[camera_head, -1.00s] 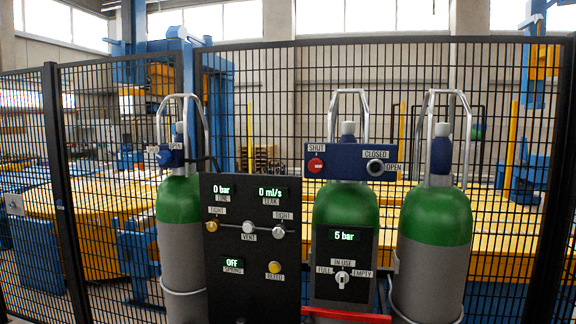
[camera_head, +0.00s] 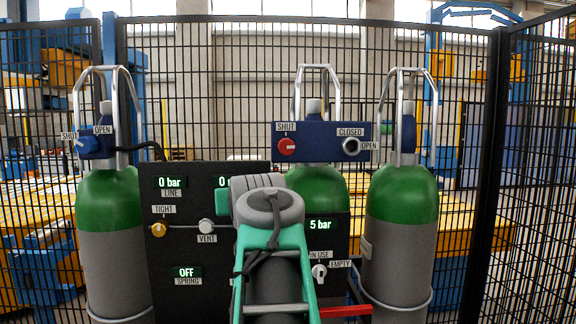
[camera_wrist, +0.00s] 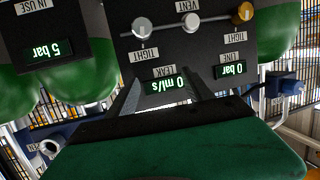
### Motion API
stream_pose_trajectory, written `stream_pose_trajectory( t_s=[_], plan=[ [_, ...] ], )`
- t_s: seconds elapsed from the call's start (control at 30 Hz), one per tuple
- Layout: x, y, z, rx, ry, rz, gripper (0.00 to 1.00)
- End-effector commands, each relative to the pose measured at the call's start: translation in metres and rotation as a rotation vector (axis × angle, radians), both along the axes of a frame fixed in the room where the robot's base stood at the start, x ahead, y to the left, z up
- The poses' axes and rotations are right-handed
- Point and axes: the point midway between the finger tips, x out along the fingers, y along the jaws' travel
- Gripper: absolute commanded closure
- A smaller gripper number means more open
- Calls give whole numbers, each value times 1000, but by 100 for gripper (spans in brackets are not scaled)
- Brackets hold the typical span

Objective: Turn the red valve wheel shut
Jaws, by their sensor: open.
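The small red valve wheel (camera_head: 286,147) is on the left of a blue valve block (camera_head: 322,149), in front of the middle cylinder's neck. A SHUT label (camera_head: 286,127) stands just above it. A dark round port with a pale rim (camera_head: 351,147) is at the block's right, under a CLOSED label. In the wrist view my gripper (camera_wrist: 162,78) is open and empty, its two grey fingers spread before the panel's leak display (camera_wrist: 167,86). The red wheel is not visible there. In the head view my arm hides the fingers.
The black panel (camera_head: 170,255) shows 0 bar and OFF. Green-topped cylinders stand left (camera_head: 108,200), middle and right (camera_head: 402,205). A blue knob (camera_head: 86,144) is on the left cylinder. A red bar (camera_head: 345,311) juts out low. Mesh fencing (camera_head: 215,60) closes the back.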

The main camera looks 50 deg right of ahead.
Motion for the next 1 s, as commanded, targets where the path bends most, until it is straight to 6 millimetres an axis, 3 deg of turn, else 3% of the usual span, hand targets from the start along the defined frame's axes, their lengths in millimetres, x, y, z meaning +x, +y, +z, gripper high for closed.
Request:
stream_pose_trajectory(
  t_s=[0.03,0.1,0.23,0.67,1.0],
  plan=[
    [-24,-34,27,-64,-60,-73,40],
    [-49,-61,66,-139,-121,-134,40],
    [-72,-81,102,-208,-168,-183,40],
    [-28,-133,107,-211,-169,-186,40],
    [-23,-138,104,-212,-170,-186,41]
  ],
)
